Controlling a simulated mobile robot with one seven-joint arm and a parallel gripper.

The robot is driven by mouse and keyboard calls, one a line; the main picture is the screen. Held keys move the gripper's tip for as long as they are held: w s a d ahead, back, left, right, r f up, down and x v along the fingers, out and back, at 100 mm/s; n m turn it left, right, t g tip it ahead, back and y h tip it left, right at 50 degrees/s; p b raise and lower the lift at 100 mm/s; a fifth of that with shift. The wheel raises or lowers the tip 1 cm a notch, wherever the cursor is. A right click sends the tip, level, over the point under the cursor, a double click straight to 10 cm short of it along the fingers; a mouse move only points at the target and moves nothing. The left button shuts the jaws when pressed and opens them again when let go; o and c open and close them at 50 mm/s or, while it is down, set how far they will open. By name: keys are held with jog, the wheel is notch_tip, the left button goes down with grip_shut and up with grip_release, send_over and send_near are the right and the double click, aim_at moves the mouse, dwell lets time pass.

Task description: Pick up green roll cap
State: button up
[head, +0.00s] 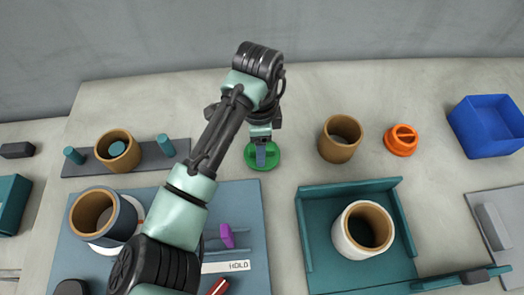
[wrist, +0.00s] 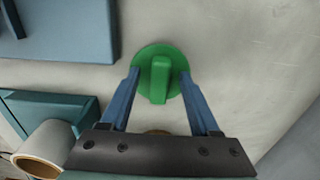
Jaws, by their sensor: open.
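The green roll cap (head: 262,163) is a round disc with a raised bar handle. It lies on the pale table near the middle of the head view, just beyond the blue-grey mat. It also shows in the wrist view (wrist: 160,72) with its bar between my gripper's fingers. My gripper (head: 262,158) is above the cap, pointing down. In the wrist view my gripper's two blue fingers (wrist: 160,80) are spread apart on either side of the bar, with visible gaps. I cannot tell how far above the table the fingertips are.
A brown roll (head: 336,150) and an orange cap (head: 401,140) stand right of the green cap. A teal tray (head: 309,240) holds a white-wrapped roll (head: 346,236). A blue bin (head: 470,135) is at the far right. The blue-grey mat (head: 255,200) has a purple piece (head: 227,236) on it.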

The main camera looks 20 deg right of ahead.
grip_shut()
dwell(0.3)
